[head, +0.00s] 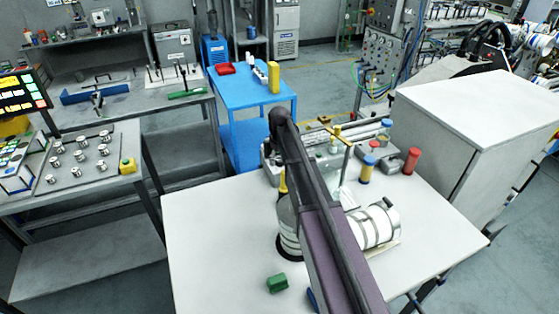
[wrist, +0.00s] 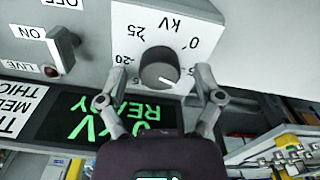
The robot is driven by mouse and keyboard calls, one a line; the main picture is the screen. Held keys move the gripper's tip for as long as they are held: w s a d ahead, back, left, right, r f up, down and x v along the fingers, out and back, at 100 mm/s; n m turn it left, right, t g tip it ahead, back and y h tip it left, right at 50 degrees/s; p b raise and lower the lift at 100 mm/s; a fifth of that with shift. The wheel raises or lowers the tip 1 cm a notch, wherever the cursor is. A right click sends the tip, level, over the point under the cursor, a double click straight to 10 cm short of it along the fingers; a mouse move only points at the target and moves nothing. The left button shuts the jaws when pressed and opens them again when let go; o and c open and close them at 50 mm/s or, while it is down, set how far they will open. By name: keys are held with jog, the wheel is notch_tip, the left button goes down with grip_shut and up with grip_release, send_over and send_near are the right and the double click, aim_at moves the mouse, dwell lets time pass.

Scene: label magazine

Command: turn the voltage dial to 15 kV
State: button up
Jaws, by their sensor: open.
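The voltage dial (wrist: 160,68) is a dark round knob on a white plate (wrist: 205,38) marked kV, upside down in the wrist view. Marks 20, 25 and 0 show around it. Other marks are partly covered by the fingers. A white pointer line on the knob points to the lower right of the picture. My gripper (wrist: 167,73) is open, with one finger on each side of the knob. The left finger is near the 20 mark. Contact with the knob cannot be told. The dial cannot be made out in the head view.
A black display (wrist: 105,118) with green letters reading kV READY sits beside the dial plate, partly covered by my gripper. An ON/OFF switch (wrist: 62,44) and a red LIVE lamp (wrist: 52,71) are at the left. A white table (head: 205,230) holds several bottles and parts.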

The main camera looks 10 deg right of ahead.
jog(key=c, duration=1.1)
jog(key=shift+c, duration=0.2)
jog(key=shift+m, duration=0.4)
jog(key=m, duration=0.4)
jog(key=shift+d, duration=0.15)
jog(key=m, duration=1)
jog(key=shift+d, duration=0.1)
jog(key=shift+s+m, duration=0.1)
jog(key=shift+m, duration=2.3)
